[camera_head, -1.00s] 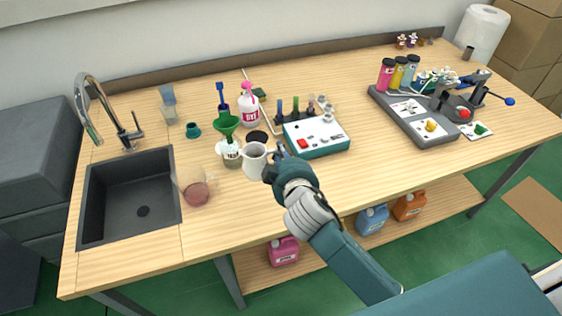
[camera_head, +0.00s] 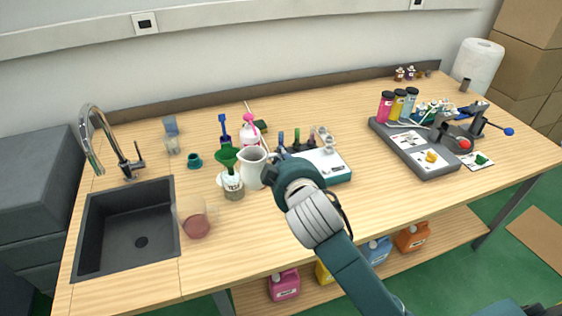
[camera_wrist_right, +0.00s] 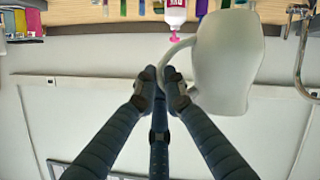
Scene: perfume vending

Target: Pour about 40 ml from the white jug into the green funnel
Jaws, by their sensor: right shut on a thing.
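The white jug (camera_head: 253,169) is held in the air, roughly upright, just right of the green funnel (camera_head: 226,156). The funnel sits on top of a clear, labelled bottle (camera_head: 233,185) on the bench. My right gripper (camera_head: 272,172) is shut on the jug's handle. In the right wrist view, the fingertips (camera_wrist_right: 163,76) close on the handle and the jug (camera_wrist_right: 226,58) fills the upper right. The level of liquid inside the jug cannot be seen. My left gripper is not in view.
A white bottle with a pink cap (camera_head: 250,135) stands behind the jug. A teal and white device (camera_head: 325,165) is to the right. A glass beaker with reddish liquid (camera_head: 196,223) stands front left, beside the sink (camera_head: 98,225). The front middle of the bench is clear.

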